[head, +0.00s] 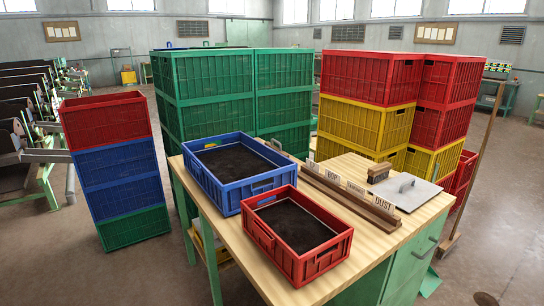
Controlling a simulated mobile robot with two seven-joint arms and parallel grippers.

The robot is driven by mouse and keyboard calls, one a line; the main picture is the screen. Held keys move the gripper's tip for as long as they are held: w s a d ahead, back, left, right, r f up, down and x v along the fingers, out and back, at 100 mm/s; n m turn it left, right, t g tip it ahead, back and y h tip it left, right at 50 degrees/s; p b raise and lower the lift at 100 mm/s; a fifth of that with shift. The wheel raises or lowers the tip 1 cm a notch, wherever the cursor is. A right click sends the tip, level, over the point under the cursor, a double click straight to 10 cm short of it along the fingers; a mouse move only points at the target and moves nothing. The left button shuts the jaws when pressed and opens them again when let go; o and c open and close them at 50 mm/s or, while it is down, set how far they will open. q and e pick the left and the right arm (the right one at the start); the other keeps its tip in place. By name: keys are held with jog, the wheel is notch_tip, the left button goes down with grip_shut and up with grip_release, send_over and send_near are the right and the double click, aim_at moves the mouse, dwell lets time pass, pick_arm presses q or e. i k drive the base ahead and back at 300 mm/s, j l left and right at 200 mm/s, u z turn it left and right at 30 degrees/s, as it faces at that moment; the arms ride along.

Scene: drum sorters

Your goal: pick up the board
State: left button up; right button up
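A flat, pale grey board (416,194) with a raised handle on top lies on the right end of the wooden-topped table (360,260). It lies flat, close to the table's right edge. I take this to be the board. Nothing rests on it apart from its handle, and its top is in clear view. Neither of my grippers shows in the head view.
A brush (378,172) and a dark wooden rail with label cards (340,197) lie beside the board. A blue crate (222,185) and a red crate (298,250) of dark material stand left. Stacked crates (370,75) rise behind; a broom pole (480,135) stands right.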

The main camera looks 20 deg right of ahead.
aim_at(271, 145)
jog(key=i+j, duration=0.1)
jog(key=j, duration=0.3)
jog(key=i+j+z, duration=0.15)
jog(key=j, duration=0.3)
jog(key=i+j+z, duration=0.15)
jog(key=i+j, duration=0.45)
jog(key=j, duration=0.15)
jog(key=i+j+z, duration=0.15)
jog(key=i+j, duration=0.55)
jog(key=i, duration=0.05)
